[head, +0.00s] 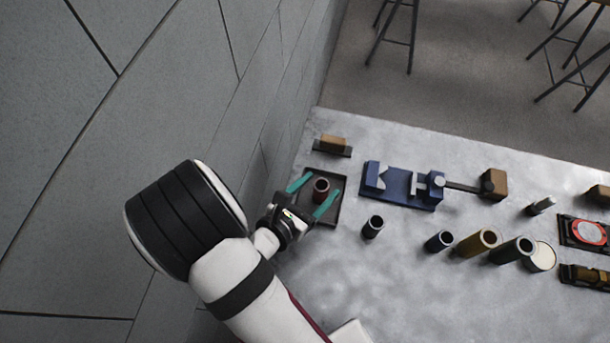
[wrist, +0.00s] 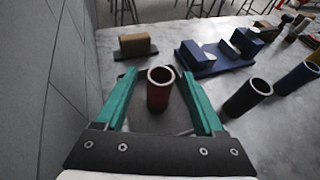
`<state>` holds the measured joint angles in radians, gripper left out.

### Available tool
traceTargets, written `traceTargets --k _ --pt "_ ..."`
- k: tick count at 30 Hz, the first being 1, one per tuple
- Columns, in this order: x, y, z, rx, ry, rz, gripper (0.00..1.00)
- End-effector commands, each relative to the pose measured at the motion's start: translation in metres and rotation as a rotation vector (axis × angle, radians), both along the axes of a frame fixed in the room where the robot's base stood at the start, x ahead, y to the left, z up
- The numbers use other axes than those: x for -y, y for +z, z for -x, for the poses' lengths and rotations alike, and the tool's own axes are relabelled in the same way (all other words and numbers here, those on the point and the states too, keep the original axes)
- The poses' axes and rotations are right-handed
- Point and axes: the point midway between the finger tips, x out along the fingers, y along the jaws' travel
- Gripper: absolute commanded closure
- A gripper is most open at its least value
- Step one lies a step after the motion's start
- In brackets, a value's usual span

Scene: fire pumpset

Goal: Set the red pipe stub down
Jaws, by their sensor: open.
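The red pipe stub (wrist: 159,92) stands upright on a dark tray (wrist: 151,122); its dark hollow top shows in the wrist view. In the head view the stub (head: 321,188) is on the same tray (head: 335,214), at the left end of the table. My gripper (wrist: 160,85) is open, with one teal finger on each side of the stub and a visible gap to both. In the head view my gripper (head: 316,190) reaches over the tray from the lower left. The stub's foot is partly hard to make out.
A blue vise (head: 400,190) stands right of the tray. A tan block on a dark base (head: 333,143) is behind it. A dark pipe stub (head: 373,227) stands close by at front right, with several pipes further right. A grey wall rises at left.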

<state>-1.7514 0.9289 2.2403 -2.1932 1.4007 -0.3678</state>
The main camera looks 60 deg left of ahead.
Motion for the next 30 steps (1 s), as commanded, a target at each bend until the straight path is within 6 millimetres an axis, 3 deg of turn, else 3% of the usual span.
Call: traceTargets --k 6,10,30 --pt "0.018 0.020 0.045 -0.001 0.005 -0.002 0.29" --pt "0.024 0.027 0.059 -0.001 0.001 -0.002 0.29" --pt "0.027 0.028 0.063 0.000 -0.001 0.000 0.29"
